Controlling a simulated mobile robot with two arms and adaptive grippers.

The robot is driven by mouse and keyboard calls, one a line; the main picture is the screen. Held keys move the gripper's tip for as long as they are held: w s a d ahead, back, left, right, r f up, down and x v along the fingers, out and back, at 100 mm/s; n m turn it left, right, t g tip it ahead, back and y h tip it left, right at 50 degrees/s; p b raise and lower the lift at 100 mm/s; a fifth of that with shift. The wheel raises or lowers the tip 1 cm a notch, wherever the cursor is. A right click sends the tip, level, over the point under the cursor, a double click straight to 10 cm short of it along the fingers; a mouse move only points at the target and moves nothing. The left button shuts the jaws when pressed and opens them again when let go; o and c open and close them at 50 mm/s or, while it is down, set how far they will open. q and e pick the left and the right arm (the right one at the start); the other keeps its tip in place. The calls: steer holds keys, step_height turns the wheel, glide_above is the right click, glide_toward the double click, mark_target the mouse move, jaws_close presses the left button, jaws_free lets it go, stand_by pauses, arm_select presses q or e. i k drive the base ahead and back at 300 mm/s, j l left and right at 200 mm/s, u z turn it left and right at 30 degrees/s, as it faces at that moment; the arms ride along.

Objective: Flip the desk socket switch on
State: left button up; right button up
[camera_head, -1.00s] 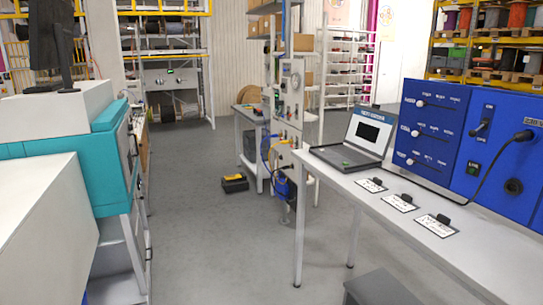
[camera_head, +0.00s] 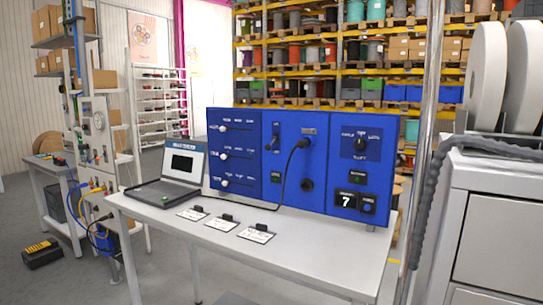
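A blue control panel (camera_head: 240,156) stands on the white desk (camera_head: 250,236). Its left section has several sliders with white knobs. A round dark socket (camera_head: 307,185) sits below the plug. The right section has a rotary knob (camera_head: 360,144), a dark display (camera_head: 346,200) showing 7 and a blue button (camera_head: 367,208). I cannot tell which control is the desk socket switch, or its state. Neither gripper is in view.
An open laptop (camera_head: 178,173) stands left of the panel, with several labelled cards (camera_head: 223,223) in front. A metal post (camera_head: 425,130) and a grey cabinet (camera_head: 490,235) with large reels stand at the right. A yellow-black box (camera_head: 42,253) lies on the floor at left.

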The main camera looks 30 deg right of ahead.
mark_target(267, 148)
steer(key=z, duration=0.8)
steer(key=i+j+u, duration=0.35)
steer(key=i+j, duration=0.8)
steer(key=i, duration=0.1)
